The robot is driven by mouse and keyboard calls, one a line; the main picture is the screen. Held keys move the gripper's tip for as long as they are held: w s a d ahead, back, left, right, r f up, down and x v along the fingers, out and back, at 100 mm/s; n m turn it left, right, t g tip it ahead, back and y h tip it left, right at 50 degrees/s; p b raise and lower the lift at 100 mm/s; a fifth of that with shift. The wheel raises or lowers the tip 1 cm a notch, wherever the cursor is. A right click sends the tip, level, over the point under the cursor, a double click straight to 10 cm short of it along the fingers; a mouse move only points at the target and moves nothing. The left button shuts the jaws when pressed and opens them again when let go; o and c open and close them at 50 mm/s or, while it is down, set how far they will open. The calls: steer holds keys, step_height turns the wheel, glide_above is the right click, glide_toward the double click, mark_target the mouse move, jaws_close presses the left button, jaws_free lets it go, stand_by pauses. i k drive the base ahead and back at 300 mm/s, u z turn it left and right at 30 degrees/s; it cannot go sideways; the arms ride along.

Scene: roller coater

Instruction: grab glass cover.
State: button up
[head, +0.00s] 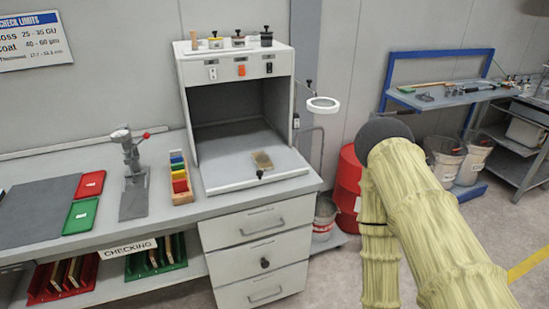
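I cannot clearly make out a glass cover in the head view. A grey cabinet (188,104) with an open front stands on the bench, and a flat panel (225,176) with a small black knob (261,174) at its front edge lies at its opening. Whether this panel is glass I cannot tell. A small brownish plate (262,160) lies on it. My arm, in a pale yellow sleeve, rises at the right, apart from the cabinet. My gripper is not in view.
On the bench are a lever press (131,165), a wooden rack (180,180) of coloured blocks, and red (91,185) and green (80,215) trays. A ring magnifier (323,103) juts from the cabinet's right. A red drum (348,180) and buckets (443,160) stand behind my arm.

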mark_target(262, 157)
steer(key=z, duration=1.95)
steer(key=i, duration=1.45)
steer(key=u, duration=3.3)
